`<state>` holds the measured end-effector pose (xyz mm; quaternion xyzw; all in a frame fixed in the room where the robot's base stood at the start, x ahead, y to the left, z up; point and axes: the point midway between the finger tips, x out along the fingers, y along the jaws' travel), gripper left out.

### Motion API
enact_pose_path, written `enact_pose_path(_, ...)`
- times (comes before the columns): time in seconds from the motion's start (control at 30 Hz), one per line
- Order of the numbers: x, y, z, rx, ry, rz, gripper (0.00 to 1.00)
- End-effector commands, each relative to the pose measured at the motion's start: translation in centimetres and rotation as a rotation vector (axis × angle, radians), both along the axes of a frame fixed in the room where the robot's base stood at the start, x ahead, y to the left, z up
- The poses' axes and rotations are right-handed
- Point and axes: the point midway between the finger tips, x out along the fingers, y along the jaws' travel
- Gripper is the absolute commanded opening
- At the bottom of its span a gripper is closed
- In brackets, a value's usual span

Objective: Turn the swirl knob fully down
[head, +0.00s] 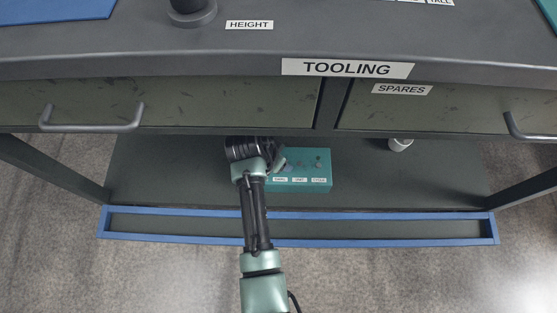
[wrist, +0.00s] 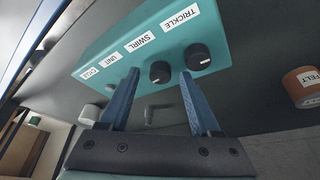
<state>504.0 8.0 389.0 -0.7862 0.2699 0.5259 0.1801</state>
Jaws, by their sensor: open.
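A teal control box (wrist: 100,50) with white labels stands on the lower shelf and also shows in the head view (head: 318,184). The black round swirl knob (wrist: 160,71) sits by the SWIRL label. A similar trickle knob (wrist: 198,57) is beside it, by the TRICKLE label. My gripper (wrist: 160,72) is open, its two blue fingers on either side of the swirl knob in the wrist view. I cannot tell whether they touch it. In the head view my gripper (head: 279,160) hides the left part of the box.
A brown cylinder (wrist: 303,82) labelled FELT is at the right. In the head view, drawers (head: 180,107) hang above the shelf (head: 420,182), which has a blue front rim (head: 400,242).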

Motion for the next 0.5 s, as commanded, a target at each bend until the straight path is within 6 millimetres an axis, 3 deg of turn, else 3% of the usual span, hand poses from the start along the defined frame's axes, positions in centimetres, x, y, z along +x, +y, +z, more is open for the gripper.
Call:
enact_pose_path(0.3,0.08,-0.06,-0.17,0.001,-0.001,-0.001,0.64)
enact_pose_path(0.5,0.09,-0.05,-0.16,0.001,-0.001,-0.001,0.28)
